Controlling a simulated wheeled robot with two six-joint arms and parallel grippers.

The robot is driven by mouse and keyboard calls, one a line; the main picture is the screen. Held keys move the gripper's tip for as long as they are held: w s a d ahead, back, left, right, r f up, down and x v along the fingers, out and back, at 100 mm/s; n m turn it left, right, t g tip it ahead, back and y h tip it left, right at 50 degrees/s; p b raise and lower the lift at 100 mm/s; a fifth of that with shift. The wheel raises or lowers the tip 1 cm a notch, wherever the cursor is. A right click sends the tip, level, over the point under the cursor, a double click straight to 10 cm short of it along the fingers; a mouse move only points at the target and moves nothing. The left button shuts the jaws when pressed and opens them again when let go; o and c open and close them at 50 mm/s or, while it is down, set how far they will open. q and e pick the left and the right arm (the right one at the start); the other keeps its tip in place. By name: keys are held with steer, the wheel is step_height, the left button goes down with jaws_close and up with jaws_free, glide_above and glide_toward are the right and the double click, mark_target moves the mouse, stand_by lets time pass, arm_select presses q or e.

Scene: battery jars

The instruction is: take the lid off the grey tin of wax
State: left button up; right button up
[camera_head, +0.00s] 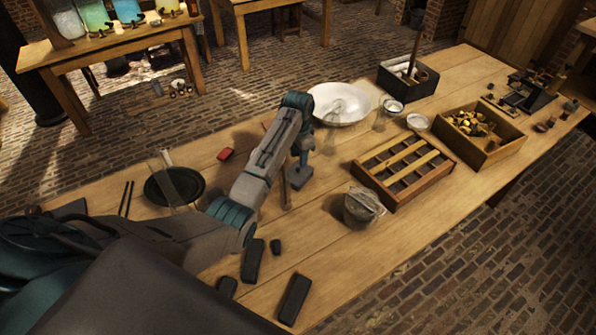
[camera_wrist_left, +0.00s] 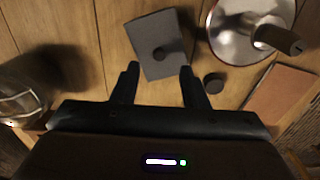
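A flat grey square shape with a dark round knob or spot (camera_wrist_left: 170,32) lies under my left gripper in the left wrist view; it looks like the grey tin with its lid on. In the head view a small grey block (camera_head: 300,181), probably the same tin, shows just below the wrist, partly covered by it. My left gripper (camera_wrist_left: 161,70) is open, its dark fingers apart, pointing down over the near part of the grey square. In the head view the left gripper (camera_head: 303,160) is small and hard to make out. My right gripper is not in view.
A grey pot (camera_head: 360,210) and a slatted wooden crate (camera_head: 437,171) stand right of the gripper. A white bowl (camera_head: 325,98) is behind. A shiny round dish (camera_wrist_left: 222,43) and a small dark disc (camera_wrist_left: 214,84) lie close by.

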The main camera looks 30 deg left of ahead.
mark_target(298, 168)
arm_select(q)
step_height(298, 168, down, 4)
steer(key=shift+s+f+p, duration=0.15)
steer(key=shift+f+p, duration=0.05)
steer(key=shift+p, duration=0.55)
steer(key=shift+f, duration=0.1)
steer(key=c, duration=0.7)
jaws_close()
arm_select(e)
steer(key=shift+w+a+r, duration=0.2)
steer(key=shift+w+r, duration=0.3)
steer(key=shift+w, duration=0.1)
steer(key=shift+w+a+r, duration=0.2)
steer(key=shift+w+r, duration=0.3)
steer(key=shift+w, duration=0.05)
